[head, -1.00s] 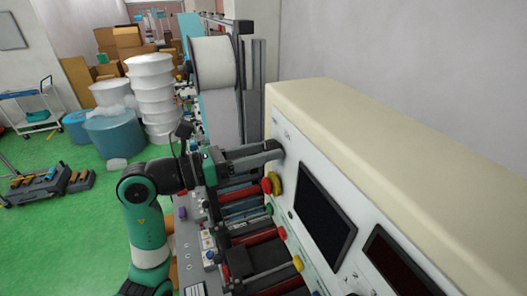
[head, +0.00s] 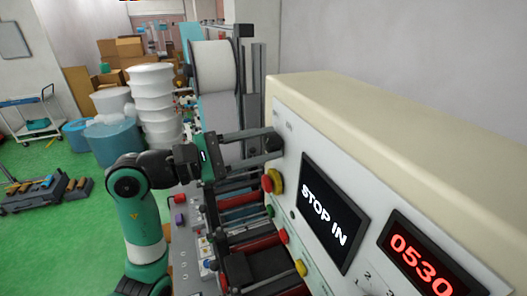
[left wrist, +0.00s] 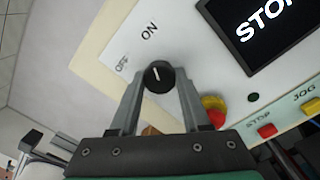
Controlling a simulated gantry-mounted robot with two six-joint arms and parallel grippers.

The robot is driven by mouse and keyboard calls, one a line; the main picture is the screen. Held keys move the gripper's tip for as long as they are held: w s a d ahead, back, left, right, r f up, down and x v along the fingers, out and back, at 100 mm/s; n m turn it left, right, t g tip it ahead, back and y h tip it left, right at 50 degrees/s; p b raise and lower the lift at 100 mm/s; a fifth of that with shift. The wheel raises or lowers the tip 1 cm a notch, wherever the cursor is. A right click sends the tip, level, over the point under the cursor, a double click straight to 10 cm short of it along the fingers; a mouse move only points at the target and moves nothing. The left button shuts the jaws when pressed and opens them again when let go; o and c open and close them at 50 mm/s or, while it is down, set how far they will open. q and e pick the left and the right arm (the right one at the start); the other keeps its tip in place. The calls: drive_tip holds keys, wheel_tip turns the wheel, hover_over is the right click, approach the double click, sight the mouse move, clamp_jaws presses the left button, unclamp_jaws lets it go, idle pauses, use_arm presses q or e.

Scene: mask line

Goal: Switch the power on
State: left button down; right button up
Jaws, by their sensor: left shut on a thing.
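The power switch is a round black knob (left wrist: 158,78) with a white mark, set in the pale control panel (head: 292,215) between printed ON and OFF labels. In the left wrist view the mark points roughly towards ON. My left gripper (left wrist: 160,80) has a fingertip on each side of the knob and is shut on it. In the head view this gripper (head: 268,143) reaches the panel's upper left, and its fingers mostly hide the knob. The panel screen (head: 332,212) is lit and reads STOP IN. A red number display (head: 420,262) reads 0530. My right gripper is not in view.
A red emergency button with a yellow collar (head: 273,182) sits close below the knob. Red STOP (left wrist: 267,131) and yellow JOG (left wrist: 311,107) buttons are lower on the panel. Machine rollers (head: 240,200) and a large white roll (head: 213,68) stand beside the panel.

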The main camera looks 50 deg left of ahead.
use_arm(q)
drive_tip(key=shift+m+b, duration=0.55)
drive_tip(key=shift+m, duration=0.65)
drive_tip(key=shift+c, duration=1.8)
unclamp_jaws()
drive_tip(key=b+v, duration=0.3)
drive_tip(key=v, duration=0.8)
drive_tip(key=shift+s+a, duration=0.25)
